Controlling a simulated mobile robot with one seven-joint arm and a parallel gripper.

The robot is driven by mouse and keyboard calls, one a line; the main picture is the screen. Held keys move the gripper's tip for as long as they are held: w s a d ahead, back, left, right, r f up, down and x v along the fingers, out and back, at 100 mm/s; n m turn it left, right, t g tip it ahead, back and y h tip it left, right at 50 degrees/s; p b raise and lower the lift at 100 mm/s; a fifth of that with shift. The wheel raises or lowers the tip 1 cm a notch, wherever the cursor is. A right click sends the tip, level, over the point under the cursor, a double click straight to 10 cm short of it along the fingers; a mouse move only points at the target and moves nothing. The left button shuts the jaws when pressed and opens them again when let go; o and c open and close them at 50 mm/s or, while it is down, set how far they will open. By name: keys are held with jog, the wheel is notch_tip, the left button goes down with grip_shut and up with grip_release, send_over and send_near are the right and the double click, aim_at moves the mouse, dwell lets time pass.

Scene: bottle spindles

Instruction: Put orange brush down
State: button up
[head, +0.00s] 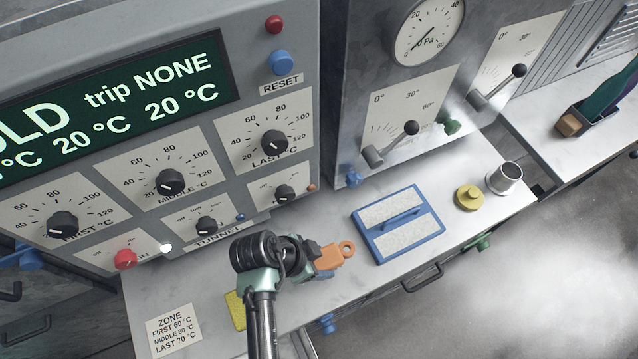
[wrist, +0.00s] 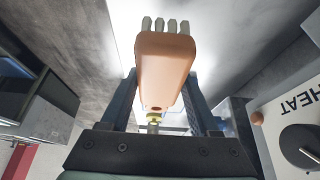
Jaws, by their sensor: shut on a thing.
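The orange brush (head: 336,256) is held in my gripper (head: 318,264), left of the blue-framed tray on the pale bench top (head: 290,235). In the head view its orange end with a round hole points right. In the wrist view the orange brush (wrist: 163,70) stands between the two dark fingers of my gripper (wrist: 160,105), with a row of pale bristle tufts at the far end. The gripper is shut on it. I cannot tell whether the brush touches the bench. My arm hides part of the bench below.
A blue-framed tray (head: 376,246) with two pale panels lies right of the brush. Farther right stand a yellow round piece (head: 468,198) and a metal cup (head: 505,179). A yellow object (head: 235,312) shows partly behind my arm. The control panel (head: 215,160) rises behind.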

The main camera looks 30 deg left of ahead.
jog(key=shift+f, duration=3.95)
jog(key=shift+f, duration=0.1)
jog(key=o, duration=1.4)
jog(key=shift+o, duration=0.2)
jog(key=v, duration=1.2)
